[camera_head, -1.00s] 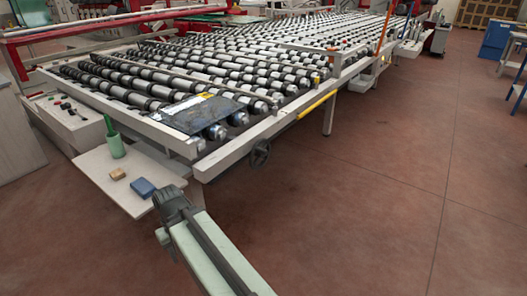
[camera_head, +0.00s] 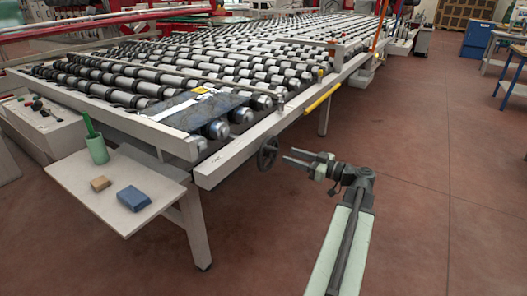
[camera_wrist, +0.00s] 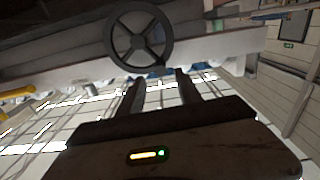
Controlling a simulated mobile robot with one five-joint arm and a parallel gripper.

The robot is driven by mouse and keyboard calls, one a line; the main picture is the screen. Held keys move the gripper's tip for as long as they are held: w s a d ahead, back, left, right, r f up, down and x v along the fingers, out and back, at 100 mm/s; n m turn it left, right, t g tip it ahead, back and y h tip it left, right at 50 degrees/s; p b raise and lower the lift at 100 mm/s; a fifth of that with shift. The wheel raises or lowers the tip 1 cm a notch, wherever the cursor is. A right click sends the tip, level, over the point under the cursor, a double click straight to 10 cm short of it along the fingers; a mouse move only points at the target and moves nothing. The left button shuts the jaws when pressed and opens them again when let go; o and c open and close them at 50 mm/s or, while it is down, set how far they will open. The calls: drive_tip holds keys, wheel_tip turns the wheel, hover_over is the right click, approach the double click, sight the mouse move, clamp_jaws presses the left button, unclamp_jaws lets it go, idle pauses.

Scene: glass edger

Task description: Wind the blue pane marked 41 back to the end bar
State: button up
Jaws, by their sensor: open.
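A dark blue pane (camera_head: 190,110) with a yellow label lies flat on the rollers at the conveyor's near end. I cannot read its mark. The pale end bar (camera_head: 120,122) runs across this end, close to the pane's near edge; I cannot tell whether they touch. A dark handwheel (camera_head: 267,153) sits on the conveyor's side, below the rail. My gripper (camera_head: 290,156) is open and empty, its fingers pointing at the handwheel from the right. In the wrist view the spoked handwheel (camera_wrist: 138,40) stands just beyond the fingertips (camera_wrist: 160,76), slightly left, apart from them.
A small side table (camera_head: 75,178) at the left holds a green cup (camera_head: 97,150), a tan block (camera_head: 100,183) and a blue block (camera_head: 133,198). A conveyor leg (camera_head: 323,118) stands behind my gripper.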

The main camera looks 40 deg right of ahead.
sight(275, 151)
drive_tip(key=x, duration=0.7)
drive_tip(key=shift+w+a+r, duration=0.1)
drive_tip(key=shift+w+a, duration=0.05)
drive_tip(key=shift+w, duration=0.2)
drive_tip(key=shift+c, duration=0.2)
clamp_jaws()
idle(0.9)
